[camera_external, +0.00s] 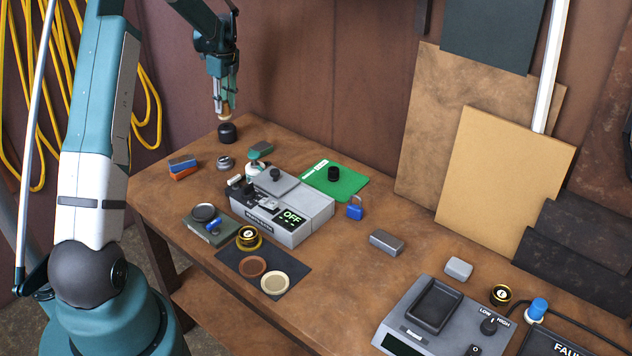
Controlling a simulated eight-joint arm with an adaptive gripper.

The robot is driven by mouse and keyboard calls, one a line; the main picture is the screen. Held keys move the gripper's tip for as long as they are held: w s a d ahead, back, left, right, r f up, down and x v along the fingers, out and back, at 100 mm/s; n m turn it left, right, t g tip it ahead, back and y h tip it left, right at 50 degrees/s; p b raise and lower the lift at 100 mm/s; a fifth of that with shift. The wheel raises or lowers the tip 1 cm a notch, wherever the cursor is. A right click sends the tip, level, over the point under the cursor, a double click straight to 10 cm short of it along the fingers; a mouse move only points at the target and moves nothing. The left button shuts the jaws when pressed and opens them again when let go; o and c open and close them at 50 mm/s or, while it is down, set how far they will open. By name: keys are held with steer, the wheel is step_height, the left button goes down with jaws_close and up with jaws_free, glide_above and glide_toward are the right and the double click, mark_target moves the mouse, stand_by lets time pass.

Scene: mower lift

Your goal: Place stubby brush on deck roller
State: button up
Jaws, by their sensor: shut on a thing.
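My gripper (223,101) is over the far left corner of the workbench, pointing down. It is shut on a small tan piece (226,111), which I take to be the stubby brush; its shape is mostly hidden by the fingers. A short black round thing (227,133) stands on the bench just below it. This may be the deck roller, but the view is too small to be sure. I cannot tell whether the tan piece touches it.
A grey device with an OFF display (283,211) stands mid-bench, with a green mat (346,187) behind it. An orange and blue block (182,167) and a small round metal tin (225,163) lie near the gripper. Boards (504,178) lean on the wall at right.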

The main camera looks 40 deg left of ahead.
mark_target(225, 112)
steer(key=shift+f, duration=1.9)
steer(key=shift+f, duration=0.15)
steer(key=o, duration=0.9)
steer(key=r, duration=0.4)
steer(key=d+r, duration=0.1)
steer(key=r, duration=0.7)
steer(key=shift+w+d+r, duration=0.15)
steer(key=shift+d, duration=0.05)
steer(key=shift+d, duration=0.1)
